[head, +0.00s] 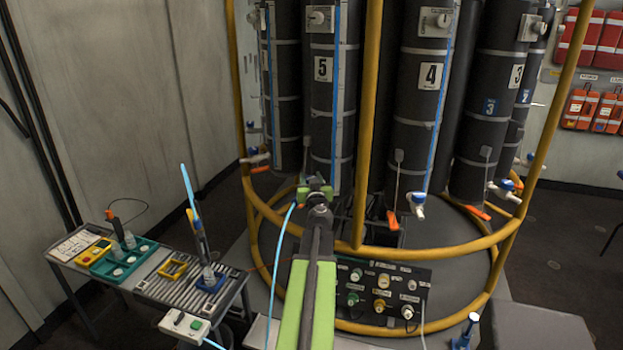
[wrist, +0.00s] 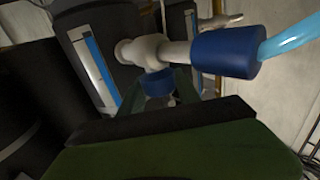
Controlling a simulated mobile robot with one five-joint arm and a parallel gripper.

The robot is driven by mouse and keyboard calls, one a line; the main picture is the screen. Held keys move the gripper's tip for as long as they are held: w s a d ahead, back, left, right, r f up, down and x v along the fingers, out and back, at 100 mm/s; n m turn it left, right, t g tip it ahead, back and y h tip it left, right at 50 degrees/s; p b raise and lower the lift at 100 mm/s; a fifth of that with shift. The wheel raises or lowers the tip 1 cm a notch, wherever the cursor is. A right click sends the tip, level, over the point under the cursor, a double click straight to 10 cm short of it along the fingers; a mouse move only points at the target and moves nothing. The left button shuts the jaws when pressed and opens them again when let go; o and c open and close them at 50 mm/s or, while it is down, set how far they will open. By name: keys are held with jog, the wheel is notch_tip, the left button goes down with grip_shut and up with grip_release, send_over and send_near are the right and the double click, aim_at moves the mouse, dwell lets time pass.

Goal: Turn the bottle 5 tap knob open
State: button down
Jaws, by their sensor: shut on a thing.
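Bottle 5 (head: 320,115) is a tall dark cylinder with a white "5" label, standing behind the yellow rail in the head view. My gripper (head: 315,188) reaches to its foot and covers its tap there. In the wrist view the tap (wrist: 145,52) is a pale metal body with a blue sleeve (wrist: 225,53) on its outlet and a light blue hose (wrist: 287,40) running off right. A blue knob (wrist: 156,84) sits under the tap body. The green fingers of my gripper (wrist: 158,88) are shut on this knob, one on each side. The knob's turn angle cannot be told.
A yellow rail (head: 430,250) rings the bottles. Bottle 4 (head: 428,110) stands to the right, with its own tap (head: 418,205). A control panel (head: 380,290) is low beside my arm. A bench (head: 150,285) with tools stands at left.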

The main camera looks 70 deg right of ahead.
dwell(0.4)
jog(key=c, duration=0.9)
grip_release()
jog(key=shift+o, duration=0.2)
jog(key=shift+a, duration=0.1)
jog(key=v, duration=0.7)
jog(key=shift+s, duration=0.2)
jog(key=shift+w+a, duration=0.1)
jog(key=shift+a, duration=0.05)
